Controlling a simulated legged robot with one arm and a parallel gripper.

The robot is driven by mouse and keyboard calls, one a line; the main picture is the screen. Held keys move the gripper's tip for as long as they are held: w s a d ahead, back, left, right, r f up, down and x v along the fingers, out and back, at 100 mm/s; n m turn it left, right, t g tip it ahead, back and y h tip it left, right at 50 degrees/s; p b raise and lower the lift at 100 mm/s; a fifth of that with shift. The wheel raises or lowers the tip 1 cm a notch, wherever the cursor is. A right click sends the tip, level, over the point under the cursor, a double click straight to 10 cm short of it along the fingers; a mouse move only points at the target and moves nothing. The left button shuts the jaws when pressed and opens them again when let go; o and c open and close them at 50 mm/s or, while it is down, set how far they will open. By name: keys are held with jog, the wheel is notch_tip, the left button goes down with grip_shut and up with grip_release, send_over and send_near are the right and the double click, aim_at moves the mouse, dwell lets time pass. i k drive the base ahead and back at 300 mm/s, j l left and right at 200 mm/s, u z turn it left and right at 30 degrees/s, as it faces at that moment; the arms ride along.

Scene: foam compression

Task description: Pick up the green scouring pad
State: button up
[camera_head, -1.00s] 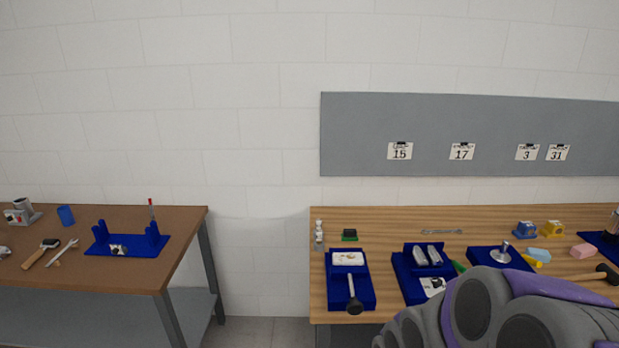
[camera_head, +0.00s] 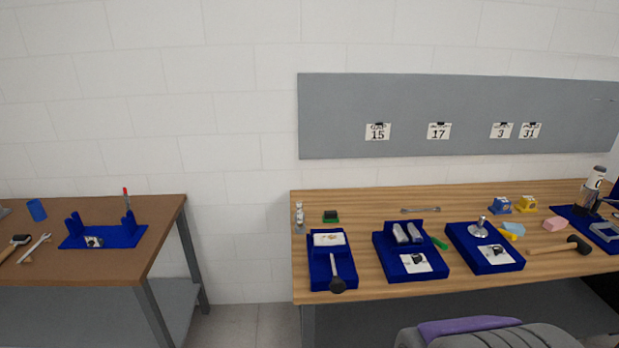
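A small block with a dark top and a green lower edge (camera_head: 331,217) lies on the wooden table (camera_head: 370,203), near its back left corner. It looks like the green scouring pad, but it is too small to be sure. Nothing touches it. My gripper's fingers are not in view.
Blue trays (camera_head: 345,271) with tools stand along the table's front. A small white figure-like item (camera_head: 299,216) is left of the block and a wrench (camera_head: 420,210) right. A brown table (camera_head: 160,225) stands left, across a gap.

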aim_at(331, 215)
jog(key=i+l+u, duration=0.15)
jog(key=i, duration=0.4)
jog(key=i+l+u, duration=0.1)
jog(key=i, duration=0.4)
jog(key=i+l+u, duration=0.15)
jog(key=i, duration=0.4)
jog(key=l, duration=0.1)
